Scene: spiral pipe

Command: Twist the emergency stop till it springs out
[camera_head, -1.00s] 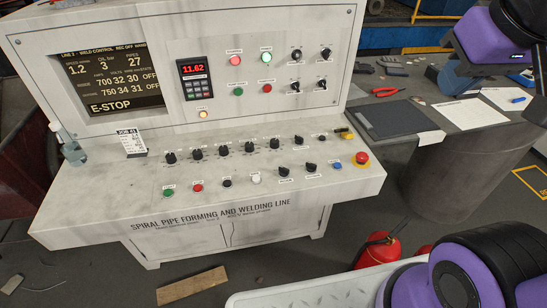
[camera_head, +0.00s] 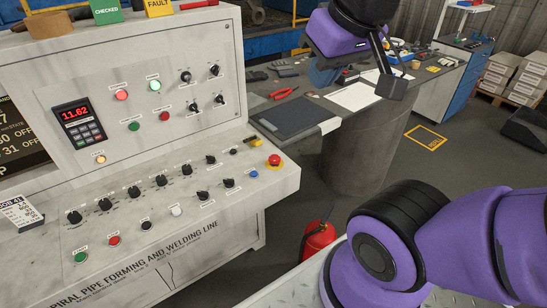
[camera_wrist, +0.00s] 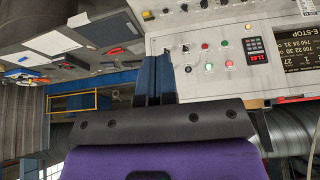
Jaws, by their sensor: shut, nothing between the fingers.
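In the head view my purple and black wrist hangs at the upper right, over the workbench and apart from the button.
The console (camera_head: 140,220) carries several knobs and buttons; a yellow-topped switch (camera_head: 252,140) is close to the stop. The workbench (camera_head: 345,127) holds red pliers (camera_head: 283,93) and a dark mat (camera_head: 290,117). A red extinguisher (camera_head: 318,238) stands below. Open air lies above the stop.

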